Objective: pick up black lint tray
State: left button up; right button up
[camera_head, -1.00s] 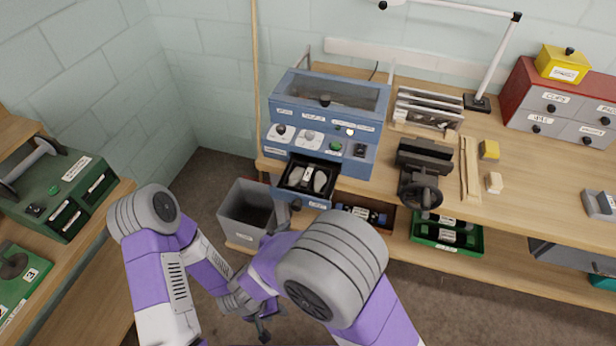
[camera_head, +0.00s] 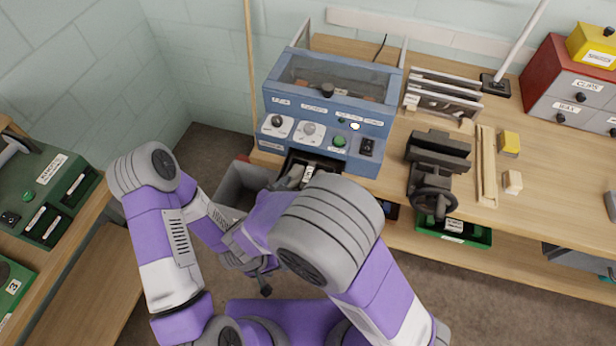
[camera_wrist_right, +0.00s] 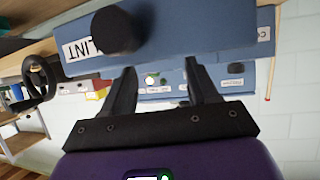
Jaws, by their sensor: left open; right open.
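The black lint tray (camera_head: 297,160) sits in the front of the blue machine (camera_head: 330,110), mostly hidden behind my right arm in the head view. In the right wrist view, a blue front panel (camera_wrist_right: 190,32) with a LINT label and a round black knob (camera_wrist_right: 113,30) is close to my right gripper (camera_wrist_right: 160,66). Its two dark fingers are apart with nothing between them, the knob lying beyond the left finger. My right gripper is largely hidden in the head view near the tray. My left gripper (camera_head: 264,284) is open, low beside the right arm.
A grey bin (camera_head: 243,187) stands on the floor left of the machine. A black vise (camera_head: 436,170) and wooden strips (camera_head: 486,165) are on the bench to the right. A green bin (camera_head: 455,231) is on the shelf below. A green machine (camera_head: 45,195) stands at the left.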

aim_at(308, 176)
jog(key=b+x, duration=0.1)
jog(key=x, duration=0.4)
jog(key=shift+r+b, duration=0.1)
jog(key=shift+b, duration=0.2)
grip_shut()
